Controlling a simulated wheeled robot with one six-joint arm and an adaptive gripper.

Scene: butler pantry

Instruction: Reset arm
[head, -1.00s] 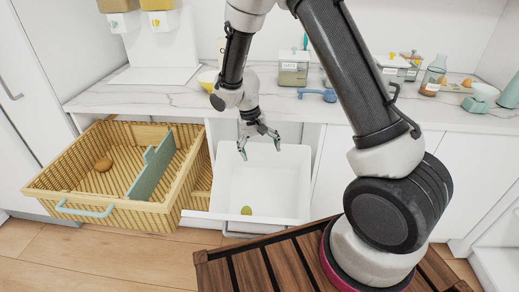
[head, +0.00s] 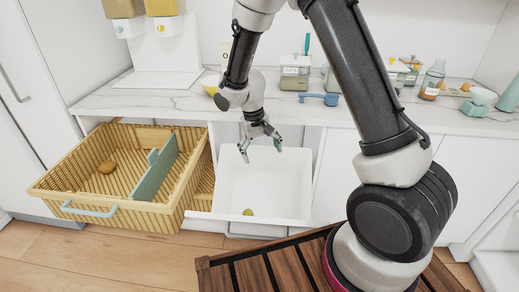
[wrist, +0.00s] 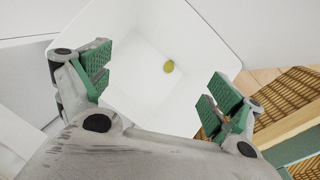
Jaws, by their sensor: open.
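My gripper (head: 261,153) is open and empty. In the head view it hangs over the white pull-out bin (head: 290,196), near the front edge of the counter. In the wrist view its green-padded fingers (wrist: 156,82) are spread wide apart, with the inside of the white bin (wrist: 125,60) below. A small yellow-green item (head: 248,212) lies in the bottom of the bin. It also shows in the wrist view, where the yellow-green item (wrist: 168,66) is apart from both fingers.
An open wicker drawer (head: 60,178) with a teal divider (head: 154,172) holds a brown round item (head: 107,167). The marble counter (head: 172,101) carries jars, a blue scoop (head: 320,99) and a yellow bowl (head: 209,84). Wooden floor (head: 110,246) is clear at front left.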

